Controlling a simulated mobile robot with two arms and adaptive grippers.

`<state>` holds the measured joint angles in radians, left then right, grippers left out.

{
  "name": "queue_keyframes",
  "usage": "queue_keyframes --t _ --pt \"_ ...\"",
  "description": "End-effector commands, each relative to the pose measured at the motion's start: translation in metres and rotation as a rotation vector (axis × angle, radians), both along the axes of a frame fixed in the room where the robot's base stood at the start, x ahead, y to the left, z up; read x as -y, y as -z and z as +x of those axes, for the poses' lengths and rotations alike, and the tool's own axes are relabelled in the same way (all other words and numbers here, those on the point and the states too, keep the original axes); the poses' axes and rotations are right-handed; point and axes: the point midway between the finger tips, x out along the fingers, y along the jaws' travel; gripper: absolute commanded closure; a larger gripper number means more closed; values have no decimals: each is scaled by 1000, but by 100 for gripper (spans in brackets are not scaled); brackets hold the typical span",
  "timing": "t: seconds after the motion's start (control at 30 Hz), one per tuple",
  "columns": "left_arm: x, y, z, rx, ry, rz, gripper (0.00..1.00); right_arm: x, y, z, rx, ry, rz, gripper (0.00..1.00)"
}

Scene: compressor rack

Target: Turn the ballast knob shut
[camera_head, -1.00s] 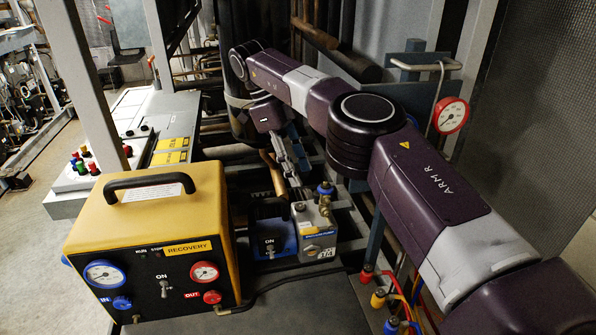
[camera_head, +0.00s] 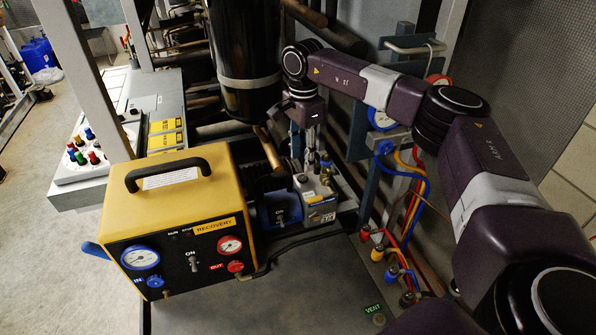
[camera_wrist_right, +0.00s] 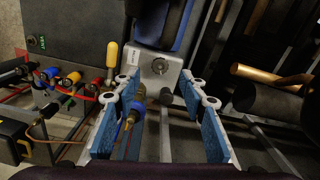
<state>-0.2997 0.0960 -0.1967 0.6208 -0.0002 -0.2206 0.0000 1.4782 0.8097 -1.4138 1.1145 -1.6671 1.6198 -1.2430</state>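The vacuum pump (camera_head: 317,206), with a blue body and grey casing, stands behind the yellow recovery unit. In the right wrist view its grey casing (camera_wrist_right: 145,82) bears a small label and a round dark knob (camera_wrist_right: 160,66), which seems to be the ballast knob. In the head view a small dark knob shows on top of the pump (camera_head: 300,179). My right gripper (camera_head: 312,158) points down just above the pump. In the right wrist view its blue-padded fingers (camera_wrist_right: 160,105) are spread apart and empty, with the knob ahead between them, not touched. My left gripper is not in view.
The yellow recovery unit (camera_head: 170,205) stands left of the pump. A brass fitting with a blue cap (camera_head: 325,165) rises beside the gripper. Coloured hoses and valves (camera_head: 390,255) are at the right. A black vessel (camera_head: 243,60) and pipes stand behind.

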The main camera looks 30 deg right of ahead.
Motion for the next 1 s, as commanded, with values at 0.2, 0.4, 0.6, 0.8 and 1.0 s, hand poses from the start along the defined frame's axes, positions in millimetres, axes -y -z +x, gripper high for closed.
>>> queue_keyframes --t 0.2,0.4,0.6,0.8,1.0 --pt "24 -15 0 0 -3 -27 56 0 35 -1 -6 2 -1 61" --pt "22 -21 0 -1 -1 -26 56 0 59 -1 -5 4 -1 61" --pt "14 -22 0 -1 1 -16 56 0 66 0 -3 3 -2 61" --pt "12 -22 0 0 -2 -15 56 0 66 0 -3 3 -2 67" --pt "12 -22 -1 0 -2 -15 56 0 65 0 -3 4 -2 89"
